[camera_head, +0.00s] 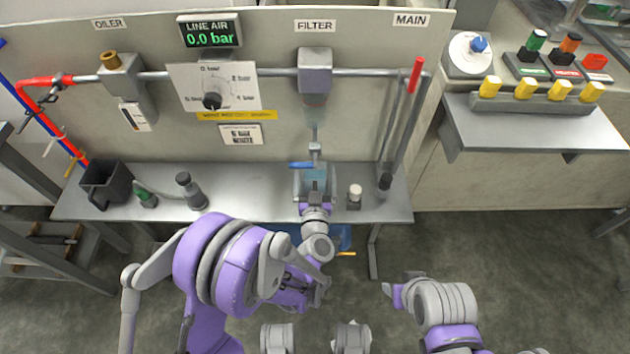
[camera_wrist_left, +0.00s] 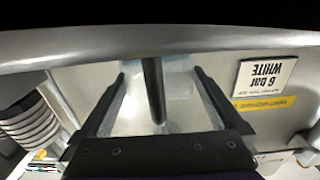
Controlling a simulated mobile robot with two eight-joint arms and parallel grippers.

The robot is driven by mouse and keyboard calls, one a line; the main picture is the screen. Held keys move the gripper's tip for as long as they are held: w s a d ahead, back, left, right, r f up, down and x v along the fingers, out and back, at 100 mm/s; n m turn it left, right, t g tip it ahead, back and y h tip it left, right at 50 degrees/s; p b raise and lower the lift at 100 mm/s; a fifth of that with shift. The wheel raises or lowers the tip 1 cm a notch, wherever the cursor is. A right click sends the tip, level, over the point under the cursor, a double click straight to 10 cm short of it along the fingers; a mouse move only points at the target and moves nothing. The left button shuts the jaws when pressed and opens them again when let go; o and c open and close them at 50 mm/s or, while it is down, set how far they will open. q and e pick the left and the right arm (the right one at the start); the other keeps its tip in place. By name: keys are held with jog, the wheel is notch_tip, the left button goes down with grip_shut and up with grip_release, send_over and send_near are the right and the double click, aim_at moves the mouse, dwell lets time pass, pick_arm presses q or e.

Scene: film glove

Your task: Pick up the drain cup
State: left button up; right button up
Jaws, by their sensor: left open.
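A pale bluish, see-through cup (camera_head: 317,178), seemingly the drain cup, stands on the grey shelf below the filter's drain tube (camera_head: 315,134) and blue-handled valve (camera_head: 301,165). My left gripper (camera_head: 315,183) is open at the cup, reaching in from the front; its wrist hides the near part. In the left wrist view, the two dark fingers of the gripper (camera_wrist_left: 160,88) stand apart on either side of a translucent body (camera_wrist_left: 186,98), with a dark tube (camera_wrist_left: 153,90) between them. I cannot tell whether the fingers touch it. My right gripper (camera_head: 391,290) is low at the right, away from the shelf; its jaws are unclear.
The shelf (camera_head: 250,205) also holds a black open bin (camera_head: 105,184), a green-topped fitting (camera_head: 147,198), a grey bottle (camera_head: 190,190) and a white-capped item (camera_head: 355,196) just right of my left gripper. The filter (camera_head: 315,75) and pipe hang above. The line display reads 0.0 bar.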

pick_arm(q)
jog(key=c, duration=1.2)
jog(key=shift+s+r, duration=0.1)
